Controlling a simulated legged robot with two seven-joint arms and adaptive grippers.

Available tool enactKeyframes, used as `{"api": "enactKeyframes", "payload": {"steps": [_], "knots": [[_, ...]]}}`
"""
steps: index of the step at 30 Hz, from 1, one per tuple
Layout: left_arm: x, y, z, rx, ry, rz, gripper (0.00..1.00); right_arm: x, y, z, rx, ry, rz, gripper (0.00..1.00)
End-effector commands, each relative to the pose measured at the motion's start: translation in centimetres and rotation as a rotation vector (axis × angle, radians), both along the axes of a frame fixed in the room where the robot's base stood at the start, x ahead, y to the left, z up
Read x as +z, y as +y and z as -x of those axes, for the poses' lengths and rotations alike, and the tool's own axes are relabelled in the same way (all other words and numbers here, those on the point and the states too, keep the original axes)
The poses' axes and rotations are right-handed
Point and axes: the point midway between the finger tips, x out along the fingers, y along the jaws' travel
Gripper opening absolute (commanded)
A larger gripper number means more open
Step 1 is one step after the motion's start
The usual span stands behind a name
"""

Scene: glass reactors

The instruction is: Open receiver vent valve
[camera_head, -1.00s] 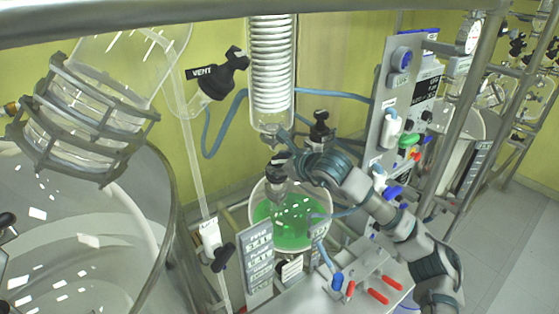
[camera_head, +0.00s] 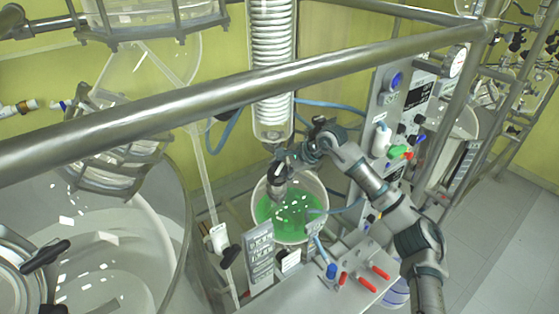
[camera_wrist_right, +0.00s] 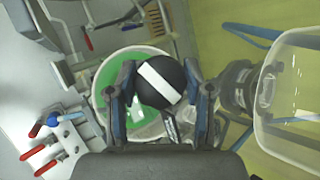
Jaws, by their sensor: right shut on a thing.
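A round black valve knob with a white stripe (camera_wrist_right: 160,82) sits between the two fingers of my right gripper (camera_wrist_right: 161,92) in the right wrist view. The gripper is shut on it. In the head view my right gripper (camera_head: 287,158) is at the knob, just below the coiled glass condenser (camera_head: 271,70) and above the receiver vessel (camera_head: 325,196) with green liquid (camera_head: 290,217). The knob is small there and partly covered by the gripper. Which way the valve is turned is not clear. My left gripper is out of view.
A thick metal bar (camera_head: 200,103) crosses the head view in front. A large glass reactor (camera_head: 160,215) fills the lower left. A control panel (camera_head: 400,110) is behind my right arm.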

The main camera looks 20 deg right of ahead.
Motion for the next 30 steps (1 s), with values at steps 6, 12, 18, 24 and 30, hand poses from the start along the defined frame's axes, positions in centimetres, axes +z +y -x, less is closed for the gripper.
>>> {"api": "enactKeyframes", "payload": {"steps": [6,12,18,24,30], "knots": [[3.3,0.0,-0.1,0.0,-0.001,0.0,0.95,0.7,0.0,-0.1,0.169,0.012,0.113,0.16],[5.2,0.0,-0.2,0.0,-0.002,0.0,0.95,0.6,0.0,0.0,0.327,0.024,0.22,0.16],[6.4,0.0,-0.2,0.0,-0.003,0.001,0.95,0.4,0.0,0.0,0.478,0.034,0.321,0.16],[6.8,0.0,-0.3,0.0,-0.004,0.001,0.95,0.2,0.0,0.0,0.606,0.043,0.407,0.16],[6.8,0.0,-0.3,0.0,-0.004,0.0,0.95,0.1,0.0,0.0,0.698,0.05,0.469,0.16]]}}
